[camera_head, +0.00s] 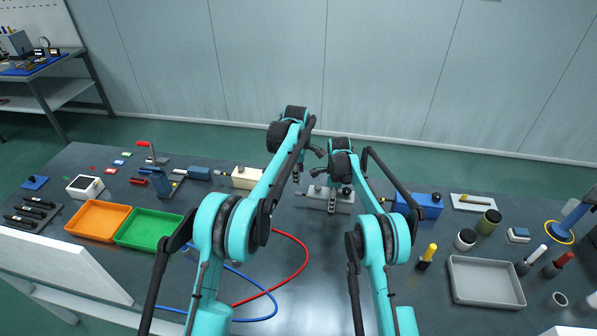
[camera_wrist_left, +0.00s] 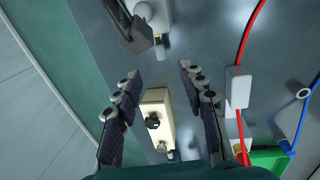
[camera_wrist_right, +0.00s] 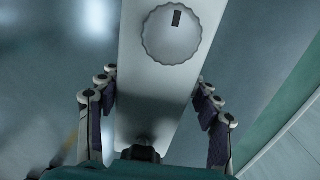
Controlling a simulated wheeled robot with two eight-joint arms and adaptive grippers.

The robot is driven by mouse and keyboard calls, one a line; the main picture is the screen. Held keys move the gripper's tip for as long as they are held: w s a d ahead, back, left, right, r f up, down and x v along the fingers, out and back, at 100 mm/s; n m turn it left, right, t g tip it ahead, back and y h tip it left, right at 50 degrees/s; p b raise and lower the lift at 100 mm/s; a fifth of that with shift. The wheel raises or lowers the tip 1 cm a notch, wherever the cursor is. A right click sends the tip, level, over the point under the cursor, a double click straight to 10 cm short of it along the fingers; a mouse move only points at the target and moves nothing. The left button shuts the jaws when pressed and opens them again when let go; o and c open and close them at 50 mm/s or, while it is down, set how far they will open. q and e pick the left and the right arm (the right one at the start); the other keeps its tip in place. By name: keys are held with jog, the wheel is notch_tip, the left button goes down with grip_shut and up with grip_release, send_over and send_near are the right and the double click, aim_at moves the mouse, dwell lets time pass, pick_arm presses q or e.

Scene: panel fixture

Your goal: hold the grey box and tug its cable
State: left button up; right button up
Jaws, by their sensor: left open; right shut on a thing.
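The grey box (camera_head: 330,199) lies on the dark table near the centre. In the right wrist view, the grey box (camera_wrist_right: 155,75) with its round knob lies between my right gripper's fingers (camera_wrist_right: 157,80), which are shut on it. A short stub with a pale end (camera_wrist_left: 160,50) sticks out of the box in the left wrist view; it may be its cable. My left gripper (camera_head: 307,165) is open and empty, just left of the grey box. In the left wrist view, my left gripper (camera_wrist_left: 160,73) shows its fingers wide apart, with the stub beyond the tips.
A cream box (camera_head: 245,178) with a black knob stands left of the grey box. A blue box (camera_head: 418,205) is to the right. Red cable (camera_head: 303,250) and blue cable (camera_head: 262,317) loop in front. Green (camera_head: 150,229) and orange (camera_head: 98,220) trays are left; a grey tray (camera_head: 485,282) is right.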

aim_at(299, 193)
pick_arm(q)
jog(key=f, duration=0.3)
jog(key=w+f, duration=0.1)
jog(key=f, duration=0.7)
jog(key=shift+w+d, duration=0.1)
jog(key=shift+w, duration=0.25)
jog(key=shift+r, duration=0.1)
grip_shut()
dwell(0.5)
dwell(0.5)
jog(key=shift+c, duration=0.2)
grip_release()
